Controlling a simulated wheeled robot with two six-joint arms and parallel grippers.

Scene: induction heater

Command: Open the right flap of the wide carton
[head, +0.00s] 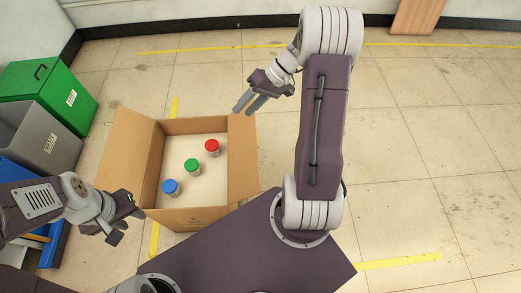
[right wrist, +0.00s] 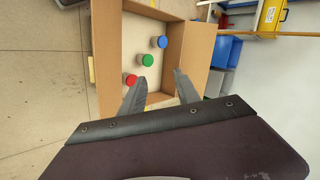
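The wide carton (head: 195,212) stands open on the floor, its left flap (head: 128,150) spread outward. In the right wrist view this flap (right wrist: 106,60) is the brown panel at left. My right gripper (head: 249,104) is open and empty, by the flap's far end in the head view. Its spread fingers also show in the right wrist view (right wrist: 159,88). My left gripper (head: 128,220) looks open and empty beside the carton's near left corner.
Jars with red (head: 212,146), green (head: 192,165) and blue (head: 170,187) lids stand inside the carton. Green (head: 50,90), grey (head: 42,135) and blue (head: 15,172) bins stand at left. Tiled floor to the right is clear, with yellow tape lines.

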